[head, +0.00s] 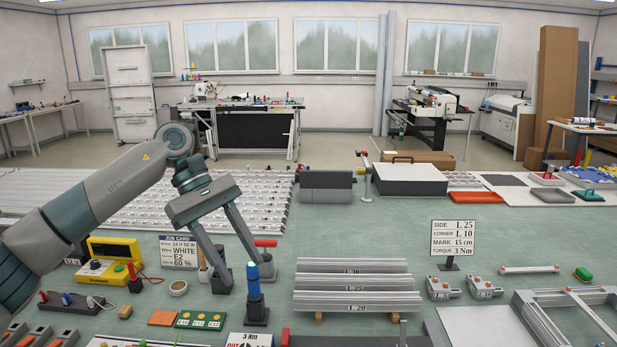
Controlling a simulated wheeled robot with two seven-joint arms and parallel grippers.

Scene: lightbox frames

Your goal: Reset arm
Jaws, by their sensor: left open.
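My left arm comes in from the left, with the left gripper (246,272) pointing down over the bench. Its two grey fingers are spread apart and I see nothing held between them. A blue-handled tool upright in a dark stand (256,298) is close by the right finger; I cannot tell if they touch. A job card (180,251) reading WHITE, E2 stands just left of the fingers. My right gripper is not in view.
Stacked aluminium profiles (357,284) lie right of the gripper. A sign (453,238) stands behind two grey devices (462,288). A metal frame (570,310) lies front right. A yellow device (108,262) is at left. Green bench surface is bare around mid-right (390,225).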

